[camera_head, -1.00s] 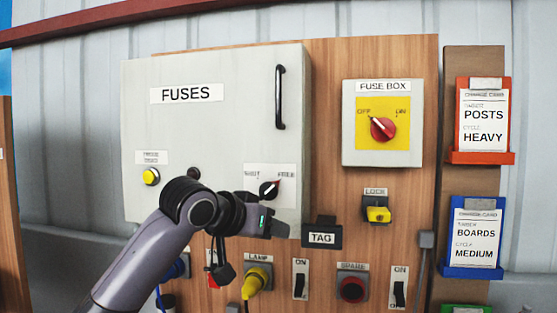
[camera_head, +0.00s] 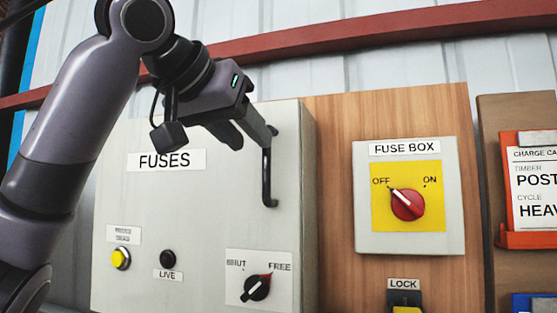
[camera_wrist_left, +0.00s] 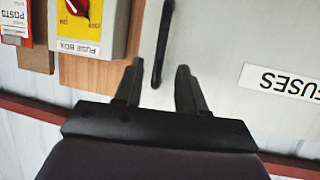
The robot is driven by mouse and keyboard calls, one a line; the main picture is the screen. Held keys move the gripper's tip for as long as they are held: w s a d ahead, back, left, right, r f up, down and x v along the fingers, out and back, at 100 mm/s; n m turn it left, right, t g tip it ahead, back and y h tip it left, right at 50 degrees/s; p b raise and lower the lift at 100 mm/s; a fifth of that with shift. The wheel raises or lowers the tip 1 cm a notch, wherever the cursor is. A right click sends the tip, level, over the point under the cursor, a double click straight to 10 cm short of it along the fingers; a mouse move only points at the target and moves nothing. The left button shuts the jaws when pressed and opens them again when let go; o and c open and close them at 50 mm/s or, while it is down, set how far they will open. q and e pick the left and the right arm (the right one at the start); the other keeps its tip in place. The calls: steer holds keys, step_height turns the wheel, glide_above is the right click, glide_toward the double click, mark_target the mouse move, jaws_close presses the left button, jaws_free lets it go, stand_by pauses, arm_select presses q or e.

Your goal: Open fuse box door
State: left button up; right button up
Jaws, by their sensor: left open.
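The grey fuse cabinet door (camera_head: 190,210), labelled FUSES, looks closed. Its black vertical bar handle (camera_head: 267,178) is near the right edge; the upper end is partly hidden by my left gripper (camera_head: 256,138). That gripper is open at the handle's top. In the left wrist view the handle (camera_wrist_left: 162,45) reaches between the two spread fingers (camera_wrist_left: 160,72); I cannot tell if they touch it. Low on the door, a black knob (camera_head: 257,288) between SHUT and FREE has its red end toward FREE. My right gripper is out of view.
Right of the door, the FUSE BOX switch box (camera_head: 365,240) has a red knob (camera_head: 407,204) pointing to OFF. A yellow button (camera_head: 121,258) and dark LIVE lamp (camera_head: 168,259) sit on the door. A LOCK fitting (camera_head: 404,297) and orange card holder (camera_head: 540,240) are farther right.

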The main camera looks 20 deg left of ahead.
mark_target(264, 155)
arm_select(q)
steer(key=p+x, duration=0.1)
steer(key=x, duration=0.4)
steer(key=shift+w, duration=0.2)
steer(key=shift+w+d+f+p, duration=0.2)
steer(key=shift+w+f+p, duration=0.15)
steer(key=shift+w, duration=0.2)
jaws_close()
